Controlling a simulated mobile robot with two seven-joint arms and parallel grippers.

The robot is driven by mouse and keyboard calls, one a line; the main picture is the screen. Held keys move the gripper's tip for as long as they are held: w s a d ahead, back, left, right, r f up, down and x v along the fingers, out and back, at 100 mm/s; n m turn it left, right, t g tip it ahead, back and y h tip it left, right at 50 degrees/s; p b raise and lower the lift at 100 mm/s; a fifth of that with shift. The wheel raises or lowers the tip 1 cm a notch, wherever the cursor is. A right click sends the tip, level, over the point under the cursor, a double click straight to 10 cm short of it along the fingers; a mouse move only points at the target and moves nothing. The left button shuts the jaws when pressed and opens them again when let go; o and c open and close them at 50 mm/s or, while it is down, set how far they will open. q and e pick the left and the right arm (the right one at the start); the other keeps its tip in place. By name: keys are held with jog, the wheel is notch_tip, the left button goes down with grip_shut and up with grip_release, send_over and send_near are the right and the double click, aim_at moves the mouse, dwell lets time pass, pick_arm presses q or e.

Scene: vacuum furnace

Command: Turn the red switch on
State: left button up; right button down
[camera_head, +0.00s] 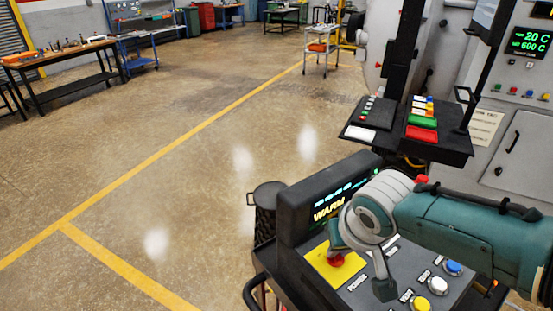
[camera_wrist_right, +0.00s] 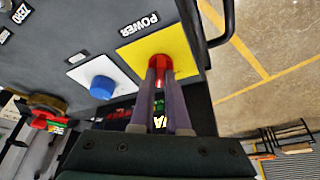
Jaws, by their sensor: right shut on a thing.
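The red switch (camera_head: 336,262) is a small red knob on a yellow plate (camera_head: 352,267), beside the label POWER, on a dark console (camera_head: 290,222). In the right wrist view the red switch (camera_wrist_right: 160,66) sits between the two fingertips of my right gripper (camera_wrist_right: 160,76). In the head view my right gripper (camera_head: 336,246) comes down from the right onto the knob. It is shut on the red switch and partly hides it. Which way the knob is turned cannot be told. My left gripper is not in view.
The console display (camera_head: 328,209) reads WARM. A blue knob (camera_wrist_right: 102,86) on a white plate sits beside the yellow plate. Blue (camera_head: 453,267), yellow (camera_head: 438,285) and white buttons lie nearby. A furnace control shelf (camera_head: 440,150) stands behind. The floor to the left is open.

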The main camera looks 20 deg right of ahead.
jog(key=c, duration=0.9)
grip_release()
jog(key=shift+s+r+p, duration=0.1)
jog(key=shift+r+p, duration=0.2)
jog(key=shift+r, duration=0.1)
jog(key=p+v, duration=0.2)
jog(key=v, duration=0.7)
